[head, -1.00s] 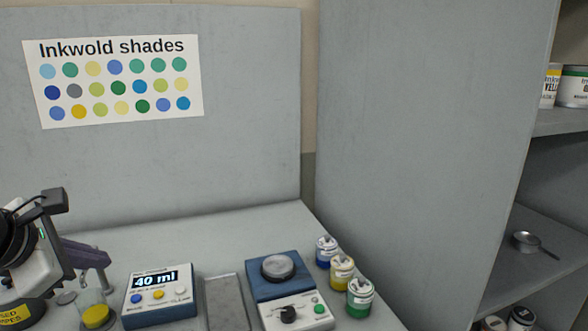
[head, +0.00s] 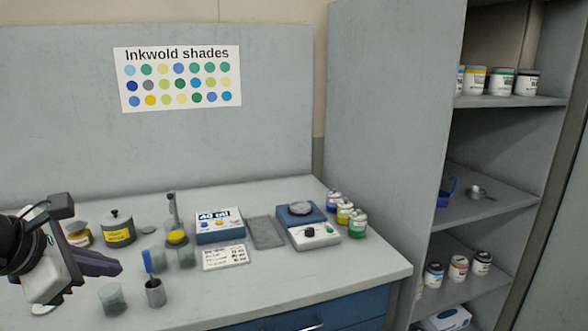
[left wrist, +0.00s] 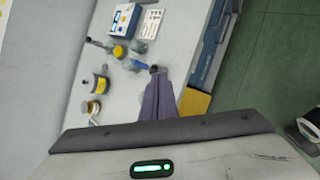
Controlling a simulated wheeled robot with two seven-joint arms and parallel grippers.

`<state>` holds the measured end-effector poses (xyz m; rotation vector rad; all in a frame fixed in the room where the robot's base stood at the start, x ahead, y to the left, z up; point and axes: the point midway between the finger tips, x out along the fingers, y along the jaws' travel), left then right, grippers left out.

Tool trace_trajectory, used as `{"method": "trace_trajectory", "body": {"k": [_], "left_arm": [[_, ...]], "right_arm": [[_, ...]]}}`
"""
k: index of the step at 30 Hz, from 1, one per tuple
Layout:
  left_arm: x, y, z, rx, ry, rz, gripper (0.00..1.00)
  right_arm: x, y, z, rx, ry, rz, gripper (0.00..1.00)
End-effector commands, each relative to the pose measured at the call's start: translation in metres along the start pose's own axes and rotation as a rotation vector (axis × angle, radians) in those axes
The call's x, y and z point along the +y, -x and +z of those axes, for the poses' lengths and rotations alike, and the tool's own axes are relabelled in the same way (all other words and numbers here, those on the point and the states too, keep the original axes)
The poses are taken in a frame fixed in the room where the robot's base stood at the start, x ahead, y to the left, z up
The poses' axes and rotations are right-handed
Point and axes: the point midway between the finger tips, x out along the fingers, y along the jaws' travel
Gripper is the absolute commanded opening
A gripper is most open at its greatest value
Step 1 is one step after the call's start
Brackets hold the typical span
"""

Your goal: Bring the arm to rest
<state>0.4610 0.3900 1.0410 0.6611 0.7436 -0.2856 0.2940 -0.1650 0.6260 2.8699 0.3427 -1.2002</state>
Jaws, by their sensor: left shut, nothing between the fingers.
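My left arm comes in from the left in the head view. Its left gripper (head: 98,264) has purple-grey fingers that are shut and empty, held above the left part of the bench. In the left wrist view the gripper (left wrist: 158,98) points over the bench near its front edge, close to a small grey metal cup. The metal cup (head: 155,292) stands on the bench to the right of the fingers in the head view, apart from them. My right gripper is in neither view.
The bench (head: 290,272) holds glass beakers (head: 113,299), a dispenser (head: 219,225) reading 40 ml, a scale (head: 310,228), a written card (head: 225,257) and small ink jars (head: 343,211). A shelf unit (head: 500,202) with cans stands at the right. The bench's front right is clear.

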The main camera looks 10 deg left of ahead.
Motion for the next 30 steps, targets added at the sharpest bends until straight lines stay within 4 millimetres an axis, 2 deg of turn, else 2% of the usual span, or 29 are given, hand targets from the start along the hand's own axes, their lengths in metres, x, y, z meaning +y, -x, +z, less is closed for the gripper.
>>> {"method": "trace_trajectory", "body": {"k": [3,8,11,14,17,18,20,21,23,26,27,29,30], "left_arm": [[-0.03,-0.015,0.003,-0.053,0.058,-0.109,0.0],[-0.075,-0.03,0.013,-0.141,0.164,-0.276,0.0],[-0.109,-0.037,0.023,-0.213,0.268,-0.406,0.0],[-0.149,-0.04,0.038,-0.309,0.445,-0.578,0.0],[-0.184,-0.039,0.058,-0.428,0.732,-0.78,0.0],[-0.193,-0.038,0.065,-0.477,0.887,-0.861,0.0],[-0.198,-0.042,0.071,-0.543,1.163,-0.967,0.0],[-0.198,-0.048,0.071,-0.576,1.362,-1.019,0.0],[-0.194,-0.064,0.06,-0.602,1.679,-1.064,0.0],[-0.2,-0.108,0.017,-0.575,2.236,-1.042,0.0],[-0.21,-0.127,-0.006,-0.537,2.446,-1.001,0.0],[-0.23,-0.15,-0.039,-0.464,2.711,-0.92,0.0],[-0.248,-0.163,-0.059,-0.404,2.868,-0.856,0.0]], "right_arm": [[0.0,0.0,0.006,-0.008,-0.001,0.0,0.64],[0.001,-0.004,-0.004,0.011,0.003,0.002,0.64],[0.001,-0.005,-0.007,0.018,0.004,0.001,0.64],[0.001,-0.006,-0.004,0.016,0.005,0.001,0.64],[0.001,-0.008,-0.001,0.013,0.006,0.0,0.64],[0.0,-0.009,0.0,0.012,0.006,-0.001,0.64],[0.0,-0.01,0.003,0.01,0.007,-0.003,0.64],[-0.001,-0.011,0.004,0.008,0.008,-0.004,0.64],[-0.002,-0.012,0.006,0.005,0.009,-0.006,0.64],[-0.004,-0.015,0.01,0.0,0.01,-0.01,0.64],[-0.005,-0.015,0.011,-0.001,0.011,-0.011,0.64],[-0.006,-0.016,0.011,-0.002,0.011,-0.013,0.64],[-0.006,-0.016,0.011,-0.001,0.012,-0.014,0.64]]}}
